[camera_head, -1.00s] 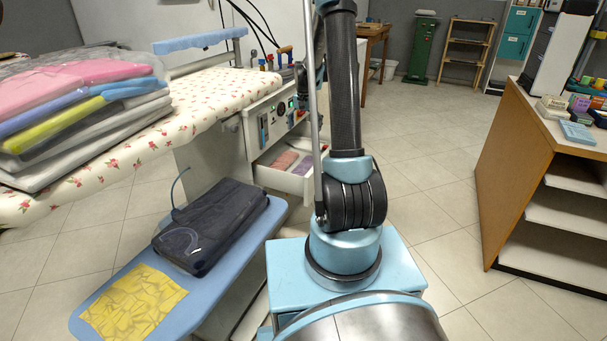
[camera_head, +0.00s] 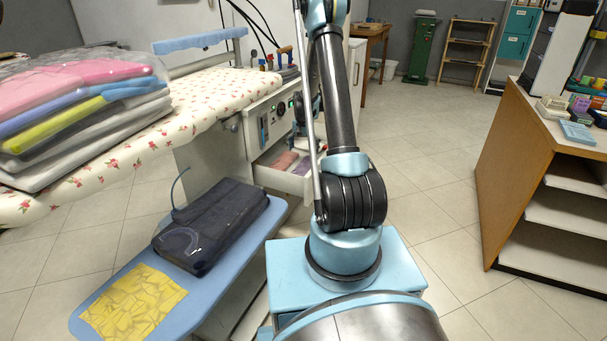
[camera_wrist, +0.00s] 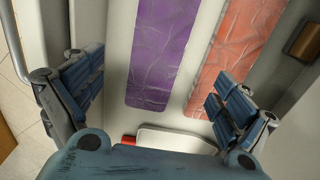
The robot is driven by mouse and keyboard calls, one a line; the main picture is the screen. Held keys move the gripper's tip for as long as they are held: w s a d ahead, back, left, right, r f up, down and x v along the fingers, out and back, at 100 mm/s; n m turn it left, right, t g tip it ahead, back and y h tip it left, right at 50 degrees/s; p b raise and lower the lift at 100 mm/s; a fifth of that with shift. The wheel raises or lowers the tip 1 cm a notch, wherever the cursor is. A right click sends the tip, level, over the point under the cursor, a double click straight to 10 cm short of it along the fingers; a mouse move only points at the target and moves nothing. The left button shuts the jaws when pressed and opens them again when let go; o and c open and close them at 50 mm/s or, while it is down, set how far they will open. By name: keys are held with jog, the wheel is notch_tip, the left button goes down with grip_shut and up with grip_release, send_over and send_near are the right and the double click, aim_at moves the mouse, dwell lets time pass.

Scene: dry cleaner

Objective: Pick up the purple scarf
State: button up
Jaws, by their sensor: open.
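The purple scarf (camera_wrist: 157,55) lies flat as a folded, shiny strip in an open white drawer, beside an orange-red cloth (camera_wrist: 235,50). In the head view, only a small part of the purple scarf (camera_head: 304,168) shows, partly behind my arm. My gripper (camera_wrist: 158,90) is open and empty in the wrist view. Its left finger is left of the purple scarf, and its right finger is over the orange-red cloth's side. The purple scarf lies between the fingers in the picture. The gap between the fingers and the scarf cannot be judged. In the head view the gripper is largely hidden behind my arm.
The drawer (camera_head: 268,178) has raised walls and sits under a floral pressing table (camera_head: 205,105). A blue ironing board (camera_head: 215,275) carries a dark folded garment (camera_head: 210,225) and a yellow cloth (camera_head: 135,303). A wooden counter (camera_head: 520,170) stands right. Floor between is clear.

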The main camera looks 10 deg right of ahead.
aim_at(303, 169)
jog(key=shift+s+f, duration=0.15)
jog(key=shift+f, duration=4.65)
jog(key=shift+c, duration=0.6)
jog(key=c, duration=1.1)
